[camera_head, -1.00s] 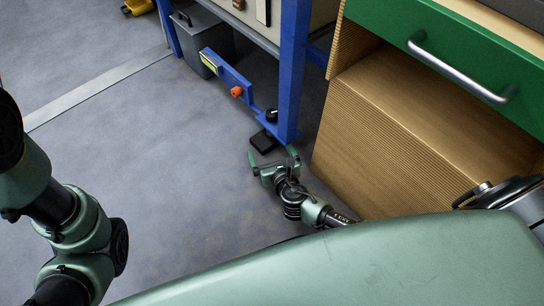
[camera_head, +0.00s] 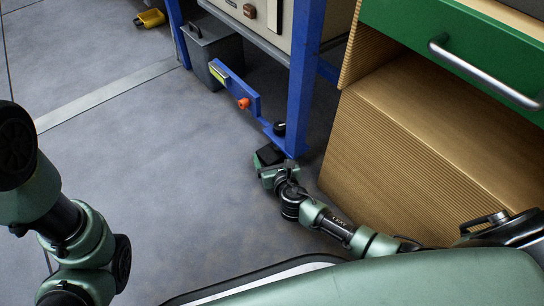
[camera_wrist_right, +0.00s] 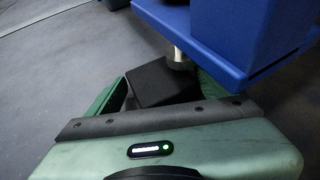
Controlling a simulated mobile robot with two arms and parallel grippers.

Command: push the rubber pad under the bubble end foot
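The black rubber pad (camera_head: 268,154) is a dark block near the floor by the blue bench leg. In the right wrist view the pad (camera_wrist_right: 160,84) sits between the two green fingers of my right gripper (camera_wrist_right: 165,88), which look closed against its sides. In the head view this gripper (camera_head: 271,160) is low beside the leg. The end foot (camera_wrist_right: 179,58), a metal stem with a dark base, comes down from the blue plate at the pad's far edge; I cannot tell whether the pad is under it. My left gripper is out of view.
The blue bench leg (camera_head: 303,85) and a low blue bar (camera_head: 235,92) with an orange knob are close by. A wooden cabinet (camera_head: 420,150) with a green drawer stands right of the gripper. A grey bin (camera_head: 212,48) is behind.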

